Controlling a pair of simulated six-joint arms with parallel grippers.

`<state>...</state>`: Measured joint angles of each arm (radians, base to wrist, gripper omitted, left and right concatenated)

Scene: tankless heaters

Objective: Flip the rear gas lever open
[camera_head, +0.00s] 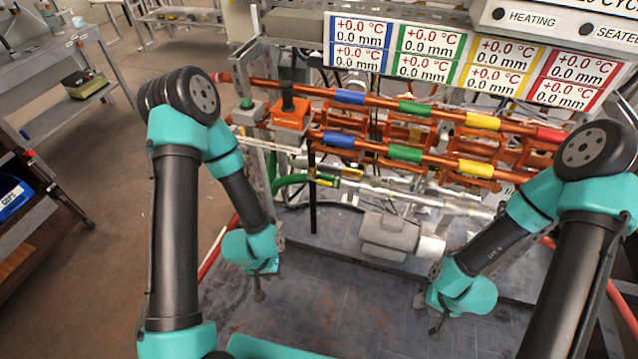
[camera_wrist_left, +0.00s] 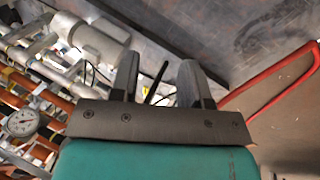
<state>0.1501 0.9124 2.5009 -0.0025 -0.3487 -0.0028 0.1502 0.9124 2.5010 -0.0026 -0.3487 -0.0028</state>
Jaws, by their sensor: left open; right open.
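A small yellow handle (camera_head: 350,173) shows on the silvery pipes below the copper manifold, and it may be a gas lever. I cannot tell front from rear lever or its exact position, as it is small and partly behind a black upright bar (camera_head: 312,190). My left gripper (camera_head: 260,292) hangs over the dark floor plate, below and left of the pipes. In the left wrist view its two fingers (camera_wrist_left: 157,75) are apart with nothing between them. My right gripper (camera_head: 438,327) is open, low at the right, apart from the pipes.
Copper pipes (camera_head: 385,103) with coloured bands run across the rig under display panels (camera_head: 430,55). A grey cylindrical motor (camera_head: 388,235) sits below them. The plate between my arms is clear.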

